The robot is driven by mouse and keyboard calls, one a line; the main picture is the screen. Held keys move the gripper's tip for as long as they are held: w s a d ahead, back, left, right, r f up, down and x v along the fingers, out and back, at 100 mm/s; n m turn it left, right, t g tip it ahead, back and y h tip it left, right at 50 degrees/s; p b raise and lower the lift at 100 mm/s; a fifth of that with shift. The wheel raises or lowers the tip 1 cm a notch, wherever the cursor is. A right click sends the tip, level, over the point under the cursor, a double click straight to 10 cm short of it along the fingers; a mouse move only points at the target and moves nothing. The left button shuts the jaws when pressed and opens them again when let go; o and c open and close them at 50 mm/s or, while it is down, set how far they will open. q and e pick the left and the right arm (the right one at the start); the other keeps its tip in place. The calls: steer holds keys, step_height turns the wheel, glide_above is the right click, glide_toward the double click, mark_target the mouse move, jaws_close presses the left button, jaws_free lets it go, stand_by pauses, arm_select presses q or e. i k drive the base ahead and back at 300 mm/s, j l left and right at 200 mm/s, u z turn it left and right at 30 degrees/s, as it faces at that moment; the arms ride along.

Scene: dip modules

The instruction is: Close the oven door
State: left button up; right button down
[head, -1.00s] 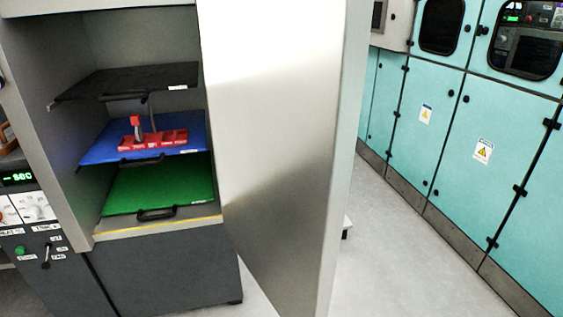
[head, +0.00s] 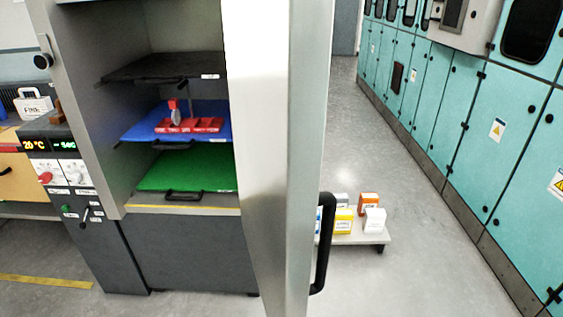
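The oven door (head: 268,150) stands wide open, seen almost edge-on in the middle of the head view. Its black handle (head: 324,245) shows on the right side of the door. The oven (head: 85,130) is open to the left of the door, with a black shelf (head: 165,67), a blue shelf (head: 145,126) and a green shelf (head: 190,170) inside. A red piece (head: 188,125) with an upright part sits on the blue shelf. Neither of my grippers is in view.
A low platform (head: 375,237) with several small boxes, one white (head: 374,220), stands on the floor behind the door. Teal cabinets (head: 490,120) line the right side. Grey floor (head: 410,280) between door and cabinets is clear.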

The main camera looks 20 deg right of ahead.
mark_target(278, 53)
steer(key=i+l+u, duration=0.1)
steer(key=l, duration=0.35)
steer(key=i+l+u, duration=0.15)
steer(key=l, duration=0.3)
steer(key=l+u, duration=0.1)
steer(key=l, duration=0.35)
steer(key=j+z, duration=0.2)
steer(key=k+j+z, duration=0.2)
steer(key=i+j, duration=0.05)
